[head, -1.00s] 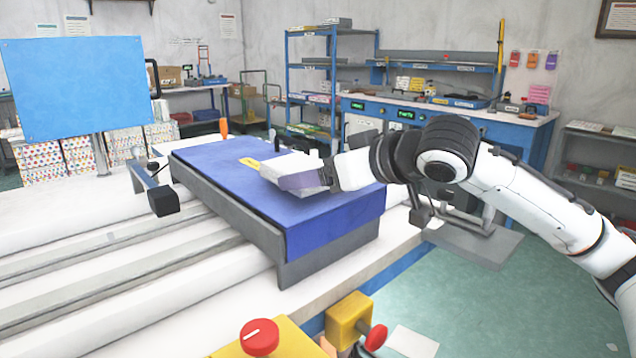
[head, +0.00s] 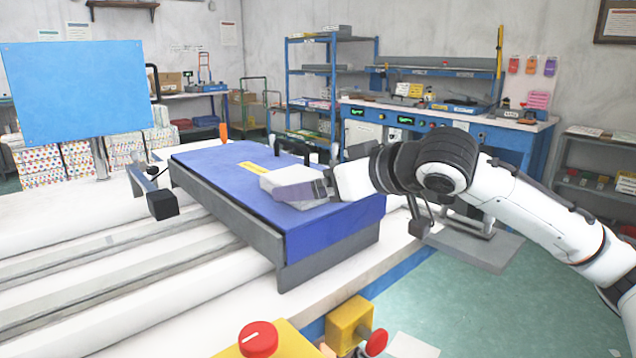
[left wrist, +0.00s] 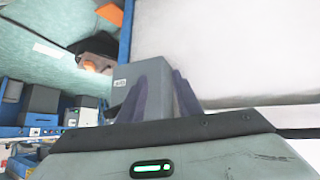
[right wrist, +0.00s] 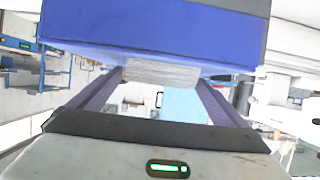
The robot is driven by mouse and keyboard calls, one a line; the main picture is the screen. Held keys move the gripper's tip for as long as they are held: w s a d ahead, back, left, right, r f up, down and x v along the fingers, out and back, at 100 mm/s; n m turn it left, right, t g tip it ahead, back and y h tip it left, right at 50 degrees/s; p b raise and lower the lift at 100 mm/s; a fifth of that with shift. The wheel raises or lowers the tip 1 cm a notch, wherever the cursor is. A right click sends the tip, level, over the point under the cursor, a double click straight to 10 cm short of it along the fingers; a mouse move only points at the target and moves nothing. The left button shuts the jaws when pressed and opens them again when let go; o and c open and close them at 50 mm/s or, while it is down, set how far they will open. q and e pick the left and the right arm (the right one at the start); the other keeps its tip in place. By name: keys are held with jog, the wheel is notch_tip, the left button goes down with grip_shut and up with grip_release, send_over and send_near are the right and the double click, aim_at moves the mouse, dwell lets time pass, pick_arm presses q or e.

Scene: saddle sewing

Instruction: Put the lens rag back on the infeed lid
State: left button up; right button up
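The lens rag (head: 288,179), a pale grey folded pad, is at the near right part of the blue infeed lid (head: 222,180). My right gripper (head: 318,188) reaches it from the right with its purple fingers at the rag's sides. Whether the rag's underside touches the lid is hard to tell.
A yellow label (head: 255,168) lies on the lid beyond the rag. A black block (head: 162,203) on a thin arm stands left of the lid. Red knobs (head: 258,338) on yellow housings are at the front. A grey box (left wrist: 140,75) is beyond my left fingers.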

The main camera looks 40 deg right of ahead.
jog(key=shift+r, duration=0.1)
jog(key=shift+r+p, duration=0.35)
jog(key=shift+s+r, duration=0.1)
jog(key=shift+r, duration=0.25)
jog(key=s+b, duration=0.3)
jog(key=shift+s+d+r, duration=0.15)
jog(key=shift+s+d, duration=0.15)
jog(key=shift+s, duration=0.05)
pick_arm(q)
jog(key=shift+h, duration=0.4)
jog(key=f+b, duration=0.1)
jog(key=d+f+b, duration=0.1)
jog(key=b, duration=0.1)
jog(key=w+d+f+b, duration=0.1)
jog(key=b, duration=0.1)
jog(key=shift+f, duration=0.4)
pick_arm(e)
jog(key=v, duration=0.8)
jog(key=shift+a+r, duration=0.2)
jog(key=shift+r, duration=0.2)
